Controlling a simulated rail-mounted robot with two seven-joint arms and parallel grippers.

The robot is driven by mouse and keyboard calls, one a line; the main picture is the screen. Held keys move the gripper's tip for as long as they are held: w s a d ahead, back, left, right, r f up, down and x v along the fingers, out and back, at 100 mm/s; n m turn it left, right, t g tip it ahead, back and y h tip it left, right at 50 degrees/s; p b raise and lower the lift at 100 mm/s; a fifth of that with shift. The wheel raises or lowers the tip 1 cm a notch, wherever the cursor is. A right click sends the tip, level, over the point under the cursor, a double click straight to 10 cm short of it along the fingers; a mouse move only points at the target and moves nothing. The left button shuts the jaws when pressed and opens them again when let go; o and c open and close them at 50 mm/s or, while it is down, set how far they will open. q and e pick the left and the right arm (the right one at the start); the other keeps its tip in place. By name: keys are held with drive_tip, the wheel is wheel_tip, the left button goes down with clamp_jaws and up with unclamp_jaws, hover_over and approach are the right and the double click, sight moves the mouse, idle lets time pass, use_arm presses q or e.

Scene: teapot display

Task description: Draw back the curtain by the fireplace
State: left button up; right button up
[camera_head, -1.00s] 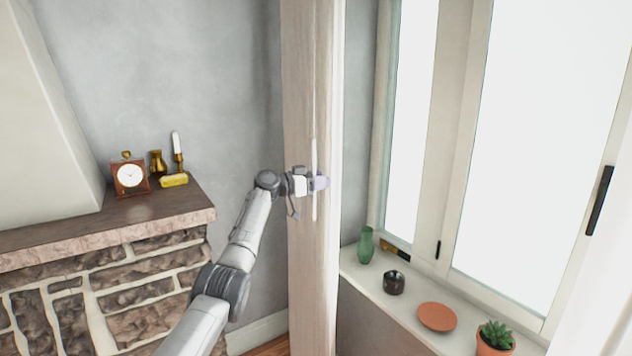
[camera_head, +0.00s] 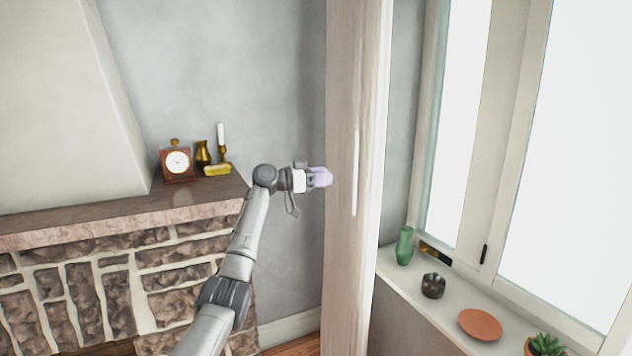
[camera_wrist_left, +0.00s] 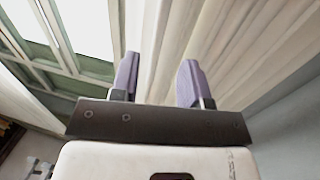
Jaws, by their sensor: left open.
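The curtain (camera_head: 345,60) is a tall, pale beige gathered panel hanging between the fireplace and the window. A thin white vertical strip (camera_head: 355,172) shows on its face. In the left wrist view the pleated curtain (camera_wrist_left: 200,35) fills the space ahead of the fingers. My left gripper (camera_head: 328,177) has lilac fingertips and is at the curtain's left part, left of the white strip. In the left wrist view its two fingers (camera_wrist_left: 157,78) stand apart with nothing clearly held between them. I cannot tell whether they touch the cloth. My right gripper is out of view.
The stone fireplace (camera_head: 110,270) has a mantel (camera_head: 90,215) holding a clock (camera_head: 177,163), a brass vase (camera_head: 202,153) and a candle (camera_head: 221,137). The windowsill (camera_head: 400,287) holds a green vase (camera_head: 404,247), a dark pot (camera_head: 433,286), a terracotta dish (camera_head: 480,325) and a plant (camera_head: 546,345).

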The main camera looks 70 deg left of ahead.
use_arm(q)
drive_tip(key=shift+s, duration=0.95)
